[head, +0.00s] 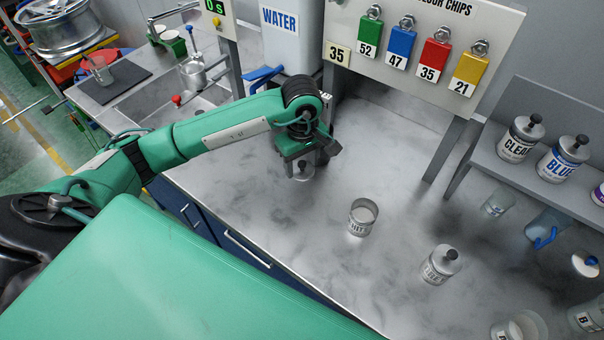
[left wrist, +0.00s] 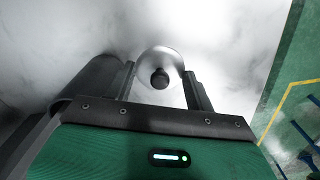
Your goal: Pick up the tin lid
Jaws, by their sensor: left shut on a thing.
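The tin lid (head: 303,174) is a small round silvery disc with a dark knob; it also shows in the left wrist view (left wrist: 158,58). My left gripper (head: 303,163) points down over the counter with its jaws shut on the lid. In the left wrist view its fingers (left wrist: 160,88) stand on either side of the lid. I cannot tell whether the lid touches the counter. An open tin (head: 361,220) with pale contents stands to the right, apart from the gripper. My right gripper is not in view.
A sink (head: 190,95) lies behind at left. A water tank (head: 292,35) and a panel with coloured tags (head: 415,45) stand at the back. A shelf (head: 520,170) holds labelled tins. The middle counter is clear.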

